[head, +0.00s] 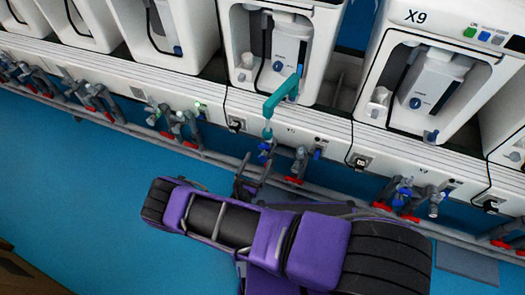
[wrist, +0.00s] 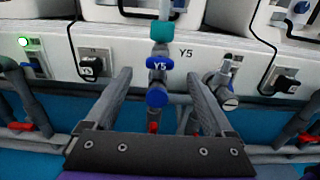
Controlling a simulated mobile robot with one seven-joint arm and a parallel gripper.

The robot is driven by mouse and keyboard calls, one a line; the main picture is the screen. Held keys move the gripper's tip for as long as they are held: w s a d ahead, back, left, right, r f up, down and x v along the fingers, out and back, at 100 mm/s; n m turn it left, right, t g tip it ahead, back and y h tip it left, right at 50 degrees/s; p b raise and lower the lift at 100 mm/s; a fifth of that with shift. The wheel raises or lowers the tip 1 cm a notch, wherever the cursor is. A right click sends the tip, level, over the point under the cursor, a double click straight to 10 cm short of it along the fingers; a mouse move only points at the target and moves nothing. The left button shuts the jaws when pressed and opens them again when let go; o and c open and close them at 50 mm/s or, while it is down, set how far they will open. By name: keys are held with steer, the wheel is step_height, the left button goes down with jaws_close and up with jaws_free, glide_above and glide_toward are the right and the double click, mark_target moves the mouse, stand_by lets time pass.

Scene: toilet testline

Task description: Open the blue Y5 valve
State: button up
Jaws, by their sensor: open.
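The blue Y5 valve (wrist: 159,64) is on a vertical pipe at the wall panel, with "Y5" printed on it and on the panel beside it. A round blue knob (wrist: 156,98) sits just below it. In the head view the blue valve (head: 265,150) is small, below a teal pipe (head: 282,96). My gripper (wrist: 159,76) is open, one finger on each side of the valve's pipe. It looks empty, and I cannot tell how far the fingertips are from the valve. In the head view my gripper (head: 252,174) is just below the valve.
A grey valve (wrist: 229,90) stands close to the right finger. A black plug (wrist: 88,67) with a cable is on the panel at left. A horizontal pipe with red handles (head: 294,180) runs along the wall. Blue floor (head: 80,190) is open at left.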

mark_target(263, 150)
steer(key=shift+x, duration=2.65)
steer(key=c, duration=1.4)
